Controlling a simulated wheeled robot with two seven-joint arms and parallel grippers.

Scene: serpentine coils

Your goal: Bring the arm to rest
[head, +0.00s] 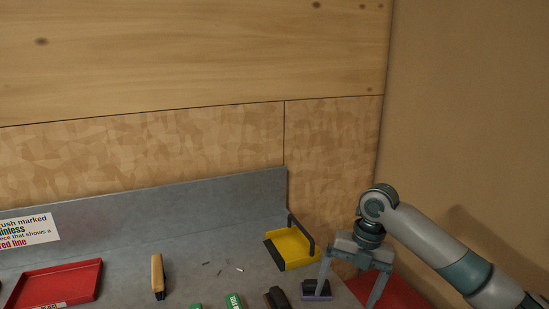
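My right arm comes in from the right edge, over the right end of the grey bench. Its gripper (350,284) points down with its two fingers spread wide and nothing visible between them. The left finger overlaps a small dark block with a purple base (311,290) in the picture; I cannot tell whether they touch. The right finger shows in front of a red surface (395,291). My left arm and gripper are not in view.
The grey bench has a raised back. On it are a yellow tray (291,249) with a dark handle, a wooden-handled brush (157,272), green items (234,301), a dark item (278,298) and a red tray (62,280). Small slivers (220,272) lie mid-bench. A sign (29,229) is at left.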

